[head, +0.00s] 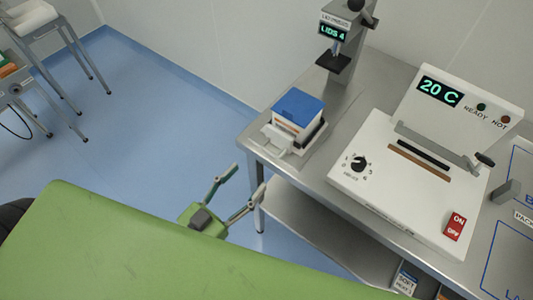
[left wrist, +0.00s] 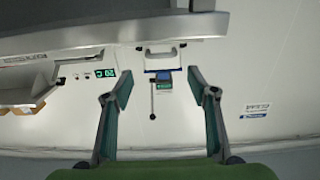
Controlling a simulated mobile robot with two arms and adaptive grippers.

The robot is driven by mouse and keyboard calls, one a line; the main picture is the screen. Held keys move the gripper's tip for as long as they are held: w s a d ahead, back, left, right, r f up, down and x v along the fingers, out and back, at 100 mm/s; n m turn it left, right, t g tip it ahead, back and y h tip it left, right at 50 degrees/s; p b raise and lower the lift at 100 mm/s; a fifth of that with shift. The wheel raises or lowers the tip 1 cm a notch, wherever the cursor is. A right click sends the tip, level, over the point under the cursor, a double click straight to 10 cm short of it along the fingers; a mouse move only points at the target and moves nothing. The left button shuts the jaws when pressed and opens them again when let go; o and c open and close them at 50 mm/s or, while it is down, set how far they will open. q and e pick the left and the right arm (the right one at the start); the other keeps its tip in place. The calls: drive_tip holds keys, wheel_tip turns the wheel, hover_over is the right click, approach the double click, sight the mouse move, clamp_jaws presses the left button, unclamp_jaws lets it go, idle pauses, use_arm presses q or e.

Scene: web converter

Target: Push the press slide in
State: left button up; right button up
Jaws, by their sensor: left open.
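The lid press (head: 340,45) stands at the back of the steel table, with a green "LIDS 4" display and a black knob on top. Its slide (head: 278,138) extends toward the table's left corner, with a pale handle at its outer end. A white box with a blue top (head: 298,106) sits on the slide. My left gripper (head: 248,177) is open and empty, apart from the slide, off the table's left edge. In the left wrist view, the slide's handle (left wrist: 163,59) shows ahead between the open fingers (left wrist: 163,82). My right gripper is not in view.
A white sealing machine (head: 405,180) with a "20 C" display takes up the table's middle. The steel table's (head: 262,150) corner lies near my left gripper, and a lower shelf (head: 310,220) is below.

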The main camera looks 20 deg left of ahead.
sight(267, 157)
use_arm(q)
drive_tip(key=p+x, duration=0.2)
drive_tip(key=x, duration=0.7)
drive_tip(key=shift+w, duration=0.15)
